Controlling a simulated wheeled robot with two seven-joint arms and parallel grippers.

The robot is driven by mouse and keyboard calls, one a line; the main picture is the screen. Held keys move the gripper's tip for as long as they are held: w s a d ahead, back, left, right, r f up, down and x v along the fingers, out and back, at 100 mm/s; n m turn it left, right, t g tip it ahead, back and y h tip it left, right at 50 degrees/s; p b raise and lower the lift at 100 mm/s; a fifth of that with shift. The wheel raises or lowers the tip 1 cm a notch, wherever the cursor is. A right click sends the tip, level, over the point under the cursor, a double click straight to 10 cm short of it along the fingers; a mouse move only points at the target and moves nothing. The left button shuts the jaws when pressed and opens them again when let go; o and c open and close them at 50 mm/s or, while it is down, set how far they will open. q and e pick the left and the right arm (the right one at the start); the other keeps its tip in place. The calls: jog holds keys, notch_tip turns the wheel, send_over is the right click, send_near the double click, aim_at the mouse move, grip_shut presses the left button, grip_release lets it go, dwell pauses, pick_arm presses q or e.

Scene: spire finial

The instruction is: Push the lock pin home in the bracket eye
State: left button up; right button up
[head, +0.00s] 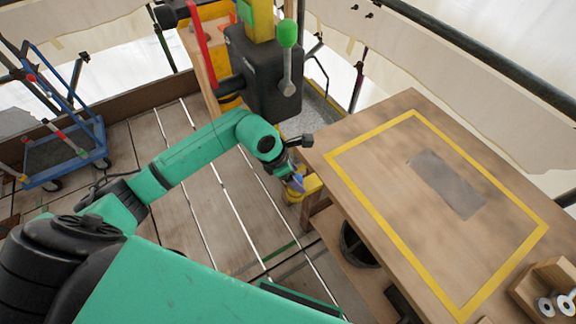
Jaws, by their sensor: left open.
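My left gripper (296,179) hangs off the end of my green arm, near the left edge of the workbench. It is open, and I see nothing held in it. A small yellow part (310,185) is right beside its fingertips; I cannot tell whether they touch. Behind the gripper stands a dark machine housing (262,75) with a green-knobbed lever (288,35) and a red lever (203,45). I cannot make out the lock pin or the bracket eye for certain. My right gripper is not in view.
The wooden workbench (395,125) has a yellow taped outline and a grey patch (445,183); its top is mostly clear. A wooden box with metal washers (545,285) sits at its lower right. A black bucket (357,245) is under the bench. A blue trolley (75,165) stands far left.

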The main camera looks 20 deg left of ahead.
pick_arm(q)
jog(key=b+v, duration=0.2)
jog(key=v, duration=1.1)
jog(key=shift+r, duration=0.4)
jog(key=shift+s+f, duration=0.1)
jog(key=shift+s, duration=0.05)
